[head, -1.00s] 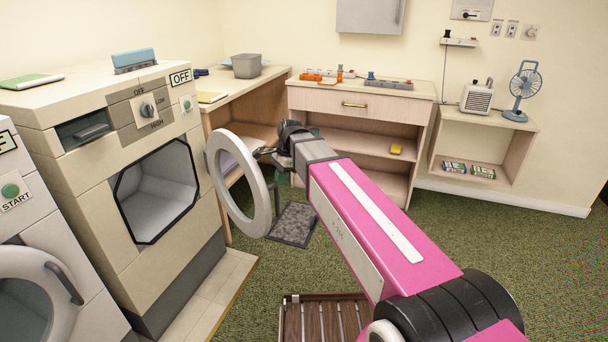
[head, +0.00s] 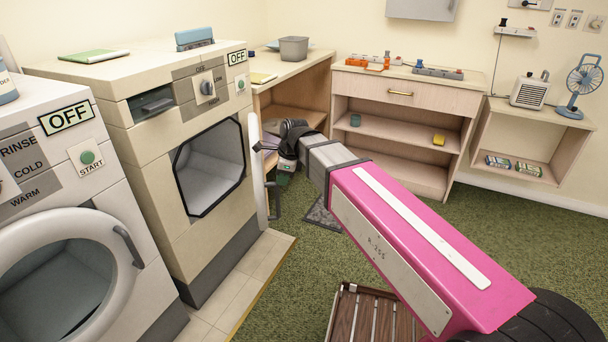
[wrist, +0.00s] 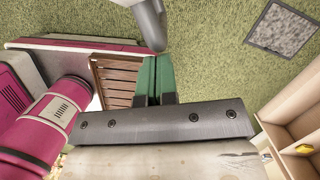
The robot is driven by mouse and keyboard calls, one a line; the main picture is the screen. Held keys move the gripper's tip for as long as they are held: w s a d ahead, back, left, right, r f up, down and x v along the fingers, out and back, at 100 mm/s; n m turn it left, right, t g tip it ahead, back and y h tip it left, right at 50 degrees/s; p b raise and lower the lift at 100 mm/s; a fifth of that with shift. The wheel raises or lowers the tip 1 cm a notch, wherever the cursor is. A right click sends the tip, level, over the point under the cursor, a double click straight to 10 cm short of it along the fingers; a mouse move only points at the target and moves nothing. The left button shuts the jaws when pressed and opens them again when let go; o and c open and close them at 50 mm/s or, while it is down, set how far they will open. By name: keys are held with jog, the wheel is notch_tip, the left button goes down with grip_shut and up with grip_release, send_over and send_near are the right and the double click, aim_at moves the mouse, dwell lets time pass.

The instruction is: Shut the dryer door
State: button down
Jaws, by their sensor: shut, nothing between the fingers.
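The dryer (head: 185,255) is the beige machine with a dark-edged opening (head: 210,168), which is uncovered. Its pale door (head: 256,172) stands open at the opening's right side and shows almost edge-on, with a dark handle (head: 276,200) on its right. My gripper (head: 268,150) is beside the door's right side, near its upper half; I cannot tell from this view whether they touch. In the wrist view my gripper's green fingers (wrist: 155,58) are together and empty. A grey curved piece (wrist: 152,24), probably the door's rim, lies just beyond their tips.
A washer (head: 75,190) with a round door stands left of the dryer. A grey mat (head: 320,220), a desk (head: 290,75) and a shelf unit (head: 400,125) lie behind. Green carpet at the right is open.

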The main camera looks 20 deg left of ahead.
jog(key=s+a, duration=0.4)
jog(key=a, duration=0.7)
jog(key=s+a+m, duration=0.1)
jog(key=s+a, duration=0.3)
jog(key=a, duration=0.7)
jog(key=shift+s+a, duration=0.3)
jog(key=shift+d, duration=0.1)
